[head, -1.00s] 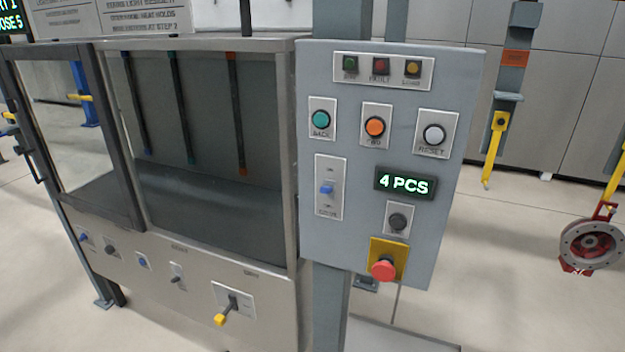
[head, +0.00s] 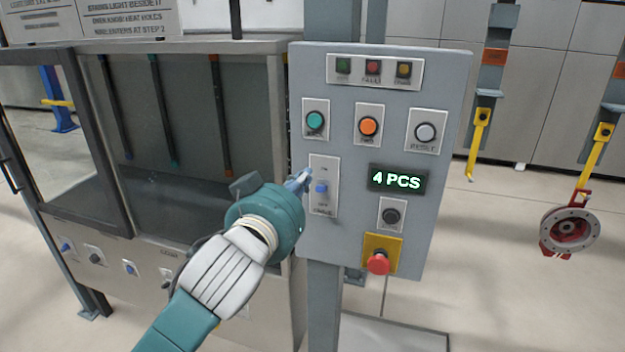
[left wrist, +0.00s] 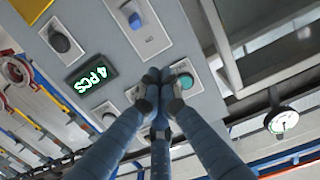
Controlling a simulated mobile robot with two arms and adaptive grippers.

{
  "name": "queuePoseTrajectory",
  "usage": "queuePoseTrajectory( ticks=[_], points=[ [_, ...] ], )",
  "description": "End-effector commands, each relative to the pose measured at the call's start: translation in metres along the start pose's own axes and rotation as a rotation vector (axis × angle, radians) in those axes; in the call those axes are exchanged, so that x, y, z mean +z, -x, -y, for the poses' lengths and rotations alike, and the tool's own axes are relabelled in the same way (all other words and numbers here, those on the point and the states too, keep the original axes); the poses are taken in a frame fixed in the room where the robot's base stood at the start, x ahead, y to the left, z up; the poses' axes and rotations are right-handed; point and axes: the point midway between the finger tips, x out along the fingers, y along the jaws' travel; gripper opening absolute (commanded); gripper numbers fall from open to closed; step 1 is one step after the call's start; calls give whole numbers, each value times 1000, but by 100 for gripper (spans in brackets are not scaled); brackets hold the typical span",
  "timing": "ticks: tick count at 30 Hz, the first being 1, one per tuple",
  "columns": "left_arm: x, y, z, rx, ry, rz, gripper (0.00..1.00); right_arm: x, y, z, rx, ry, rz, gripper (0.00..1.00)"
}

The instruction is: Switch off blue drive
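The blue switch lever (head: 321,187) sits on a pale plate (head: 323,210) at the left side of the grey control panel (head: 345,240). The small plate lettering is hard to read, and I cannot tell the lever's position for sure. The lever also shows at the top of the left wrist view (left wrist: 135,18). My left gripper (head: 302,178) is in front of the panel, its tips just up and left of the lever. In the left wrist view its fingers (left wrist: 158,76) meet, with nothing seen between them. Contact with the panel is unclear. My right gripper is out of view.
Close by are a green button (head: 315,120), an orange button (head: 368,126), a reset button (head: 425,132) and a red mushroom button (head: 378,263). The display (head: 398,180) reads 4 PCS. A glazed cabinet (head: 165,210) stands left. A flanged wheel (head: 570,231) hangs at right.

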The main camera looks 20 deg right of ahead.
Motion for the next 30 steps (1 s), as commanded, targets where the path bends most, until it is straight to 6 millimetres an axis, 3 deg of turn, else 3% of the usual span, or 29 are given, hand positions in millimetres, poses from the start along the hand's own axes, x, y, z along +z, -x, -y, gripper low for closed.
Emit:
queuePoseTrajectory(
  ticks=[11,27,30],
  points=[
    [-1,-10,1,-3,0,3,0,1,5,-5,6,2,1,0],
    [-2,-104,1,-2,0,3,0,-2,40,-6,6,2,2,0],
    [18,-94,2,-2,0,6,0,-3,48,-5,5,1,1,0]
  ],
)
